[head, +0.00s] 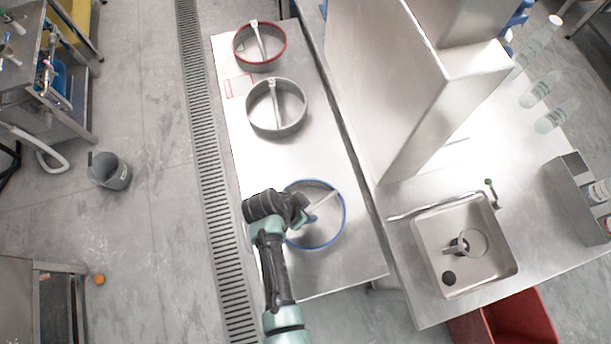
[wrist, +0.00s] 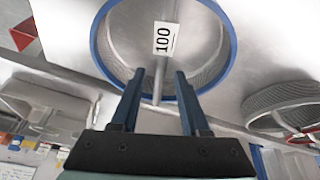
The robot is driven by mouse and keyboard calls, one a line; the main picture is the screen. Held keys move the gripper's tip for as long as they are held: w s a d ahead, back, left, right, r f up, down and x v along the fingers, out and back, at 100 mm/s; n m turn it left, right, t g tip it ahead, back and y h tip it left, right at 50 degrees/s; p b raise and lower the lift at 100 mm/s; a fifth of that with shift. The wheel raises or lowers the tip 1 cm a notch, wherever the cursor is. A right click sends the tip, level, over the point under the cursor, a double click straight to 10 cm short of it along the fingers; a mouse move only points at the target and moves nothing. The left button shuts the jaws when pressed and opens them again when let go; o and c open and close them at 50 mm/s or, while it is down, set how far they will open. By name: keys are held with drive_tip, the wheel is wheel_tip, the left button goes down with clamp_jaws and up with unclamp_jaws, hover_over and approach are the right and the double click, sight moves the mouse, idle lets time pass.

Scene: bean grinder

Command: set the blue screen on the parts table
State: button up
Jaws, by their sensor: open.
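The blue screen (head: 345,214) is a round, blue-rimmed sieve with a bar handle across it. It lies near the front end of a long metal table (head: 345,272). In the wrist view the blue screen (wrist: 94,42) fills the top middle, with a white tag reading 100 on its bar. My gripper (head: 311,217) is over the blue screen and hides its left part in the head view. In the wrist view my gripper (wrist: 160,73) is open, with its fingers apart on either side of the bar. I cannot tell which surface is the parts table.
A grey screen (head: 251,112) and a red screen (head: 236,47) lie farther back on the same table. To the right is a counter with a sink (head: 436,262), a tall metal housing (head: 455,90) and bottles. A bucket (head: 113,176) stands on the floor at left.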

drive_tip(key=shift+r, duration=0.1)
drive_tip(key=v, duration=1.2)
drive_tip(key=w+a+r+n+t+y, duration=0.25)
drive_tip(key=w+r+t, duration=0.45)
drive_tip(key=w+r, duration=1.05)
wheel_tip(320, 180, up, 17)
drive_tip(key=w+d+n+t+y, duration=0.1)
drive_tip(key=w+d+n+t, duration=0.15)
drive_tip(key=t, duration=0.25)
wheel_tip(320, 180, up, 17)
drive_tip(key=s+d+n+t, duration=0.2)
drive_tip(key=t, duration=0.4)
drive_tip(key=s+d+r+n+t, duration=0.1)
drive_tip(key=s+r+t, duration=0.2)
drive_tip(key=s+r, duration=0.3)
drive_tip(key=s+d+r+n+t, duration=0.1)
drive_tip(key=s+r, duration=0.4)
drive_tip(key=r, duration=0.7)
drive_tip(key=d+t, duration=0.1)
drive_tip(key=t, duration=0.1)
drive_tip(key=shift+s+r+n+t, duration=0.3)
drive_tip(key=shift+s+n+t, duration=0.05)
drive_tip(key=shift+n+t, duration=0.05)
